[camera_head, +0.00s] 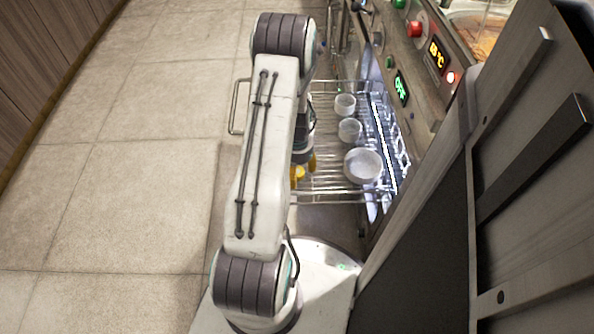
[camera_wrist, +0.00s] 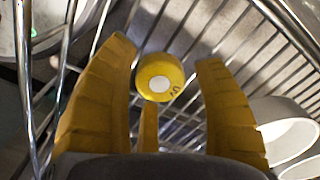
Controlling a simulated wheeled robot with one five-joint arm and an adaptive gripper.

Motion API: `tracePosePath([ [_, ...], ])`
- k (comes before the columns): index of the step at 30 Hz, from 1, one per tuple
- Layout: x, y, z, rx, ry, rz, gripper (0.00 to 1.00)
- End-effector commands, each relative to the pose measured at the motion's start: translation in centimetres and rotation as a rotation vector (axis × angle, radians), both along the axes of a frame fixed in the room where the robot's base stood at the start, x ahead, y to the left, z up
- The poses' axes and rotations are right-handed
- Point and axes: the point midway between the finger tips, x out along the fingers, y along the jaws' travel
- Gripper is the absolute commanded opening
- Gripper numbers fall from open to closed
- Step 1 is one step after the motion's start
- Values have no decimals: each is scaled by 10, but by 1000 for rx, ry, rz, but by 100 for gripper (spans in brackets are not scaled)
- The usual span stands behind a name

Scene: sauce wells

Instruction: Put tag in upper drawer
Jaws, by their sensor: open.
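A round yellow tag (camera_wrist: 174,93) with a white disc and small dark marks lies in the wrist view, between and just beyond the fingertips. My gripper (camera_wrist: 166,62) has its yellow fingers spread on either side of the tag, with gaps between. A wire drawer (camera_head: 318,186) is pulled out at the machine's front. My gripper is over this drawer, mostly hidden behind my arm in the head view, with only bits of yellow showing. Wire bars run beneath the tag in the wrist view. I cannot tell whether this is the upper drawer.
White round bowls stand on the wire drawer: a large one (camera_head: 363,165), a smaller one (camera_head: 350,129) and another (camera_head: 345,103). A white bowl (camera_wrist: 290,132) is close right of my gripper in the wrist view. The control panel (camera_head: 418,60) rises at right. Tiled floor (camera_head: 120,180) at left is clear.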

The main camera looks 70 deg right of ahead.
Motion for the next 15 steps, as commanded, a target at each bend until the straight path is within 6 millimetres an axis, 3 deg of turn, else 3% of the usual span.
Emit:
tracePosePath([
  [8, 0, 0, 7, -1, 0, 0, 62],
  [15, 0, -1, 44, -4, 0, 0, 62],
])
